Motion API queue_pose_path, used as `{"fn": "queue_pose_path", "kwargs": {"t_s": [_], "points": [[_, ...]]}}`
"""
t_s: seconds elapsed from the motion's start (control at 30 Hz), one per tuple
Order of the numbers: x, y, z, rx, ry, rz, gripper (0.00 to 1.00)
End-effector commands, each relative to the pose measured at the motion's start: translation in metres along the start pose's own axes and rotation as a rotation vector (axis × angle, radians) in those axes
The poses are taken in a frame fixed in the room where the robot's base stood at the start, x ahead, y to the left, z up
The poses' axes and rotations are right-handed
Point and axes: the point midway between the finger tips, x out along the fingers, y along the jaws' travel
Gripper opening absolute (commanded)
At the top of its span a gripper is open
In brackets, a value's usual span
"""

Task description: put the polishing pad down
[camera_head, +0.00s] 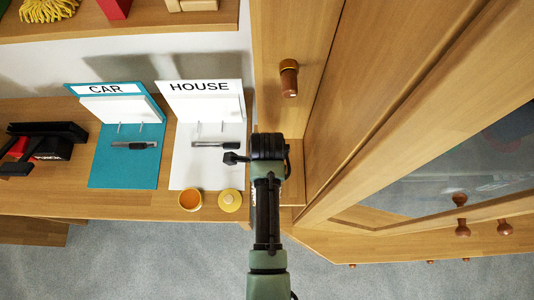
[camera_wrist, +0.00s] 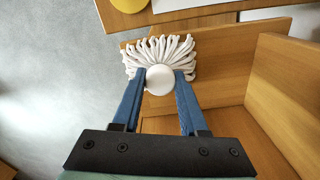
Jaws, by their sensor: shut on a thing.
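The polishing pad (camera_wrist: 160,55) shows in the wrist view as a white round knob with a fringe of thick white strands fanning out beyond it. My gripper (camera_wrist: 160,82) has its two blue fingers closed on the knob from both sides. The pad is over wooden boards (camera_wrist: 218,72); I cannot tell whether its strands touch the wood. In the head view my arm's dark end is beside the right end of the desk, in front of the wooden cabinet. The fingers and the pad are hidden there.
The desk (camera_head: 80,200) carries a teal CAR board (camera_head: 122,170), a white HOUSE board (camera_head: 190,165), an orange cup (camera_head: 190,200) and a yellow round piece (camera_head: 230,200). A cabinet with a brown knob (camera_head: 289,78) rises close on the right. Grey floor (camera_head: 150,260) is open in front.

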Motion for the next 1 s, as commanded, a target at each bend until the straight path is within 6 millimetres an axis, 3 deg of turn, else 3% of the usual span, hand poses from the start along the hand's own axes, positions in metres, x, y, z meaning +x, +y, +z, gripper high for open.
{"fn": "queue_pose_path", "kwargs": {"t_s": [0.2, 0.23, 0.4, 0.87, 1.0], "points": [[0.001, 0.0, 0.0, 0.0, 0.0, -0.001, 0.0], [0.001, 0.0, 0.0, 0.0, 0.0, 0.0, 0.44], [0.001, 0.0, 0.0, 0.0, 0.0, 0.0, 0.73], [0.009, 0.0, 0.0, 0.001, 0.0, 0.0, 0.73], [-0.023, -0.002, 0.001, -0.001, -0.001, -0.006, 0.73]]}}
